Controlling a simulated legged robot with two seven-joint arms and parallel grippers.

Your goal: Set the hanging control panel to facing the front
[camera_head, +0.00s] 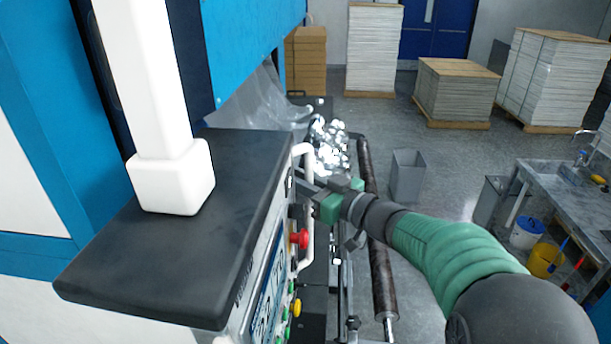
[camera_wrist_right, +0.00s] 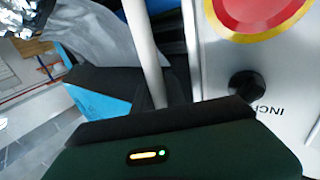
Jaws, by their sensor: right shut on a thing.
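The control panel (camera_head: 185,235) hangs from a white post (camera_head: 150,80) at the left of the head view. It has a black top, and its face with a screen and coloured buttons points to the right. A white bar handle (camera_head: 307,245) runs along its face side. My right gripper (camera_head: 312,191) is shut on this handle near its far end. In the right wrist view the handle (camera_wrist_right: 145,45) runs down between the dark fingers (camera_wrist_right: 165,105). A red button (camera_wrist_right: 258,10) and a black knob (camera_wrist_right: 247,87) show beside it. My left gripper is not in view.
A dark roller (camera_head: 378,250) and crumpled shiny film (camera_head: 328,145) are beyond the panel. A grey bin (camera_head: 407,176) stands on the floor. A metal sink table (camera_head: 575,185) is at right, and pallet stacks (camera_head: 375,45) are at the back.

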